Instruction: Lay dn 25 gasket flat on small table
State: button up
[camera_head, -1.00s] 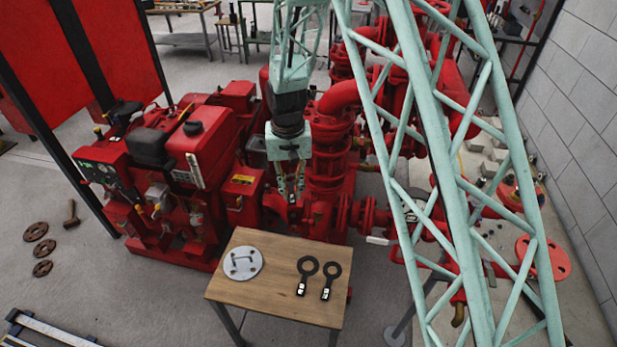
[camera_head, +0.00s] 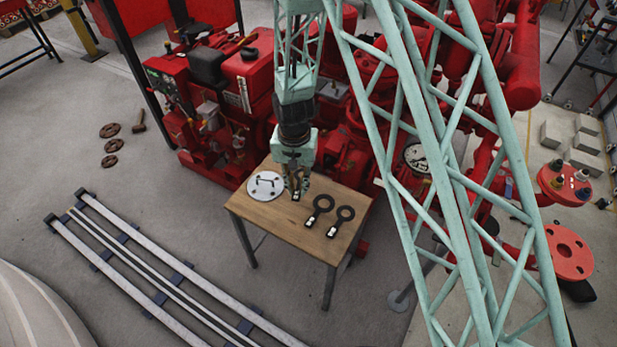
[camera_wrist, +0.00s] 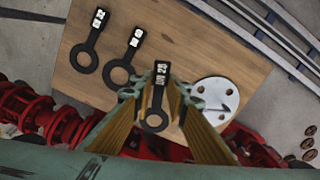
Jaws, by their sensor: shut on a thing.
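The DN 25 gasket (camera_wrist: 153,121) is a flat black ring with a tab labelled "DN 25" in white. My gripper (camera_wrist: 160,82) is shut on its tab, and the ring hangs out past the fingers. In the head view my gripper (camera_head: 297,188) points down over the small wooden table (camera_head: 270,217), between the light round plate and the other gaskets. The held gasket is mostly hidden there. I cannot tell whether it touches the wood. Two other black ring gaskets (camera_head: 320,205) (camera_head: 342,216) lie flat on the table, also seen in the wrist view (camera_wrist: 118,72) (camera_wrist: 85,57).
A light round plate (camera_head: 265,186) with a handle lies on the table at the left. Bare wood shows along the front of the table. The red pumpset (camera_head: 240,95) stands close behind. Long metal rails (camera_head: 150,270) lie on the floor at the front left.

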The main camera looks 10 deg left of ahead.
aim_at(297, 208)
jog(key=shift+s+a+f, duration=0.15)
jog(key=shift+s+f, duration=0.25)
jog(key=shift+s, duration=0.15)
jog(key=shift+f, duration=0.1)
jog(key=shift+f+b, duration=1.8)
jog(key=shift+f, duration=0.95)
jog(key=shift+f+b, duration=0.4)
jog(key=shift+f, duration=0.25)
jog(key=o, duration=0.9)
jog(key=shift+r, duration=0.2)
jog(key=shift+r, duration=5.8)
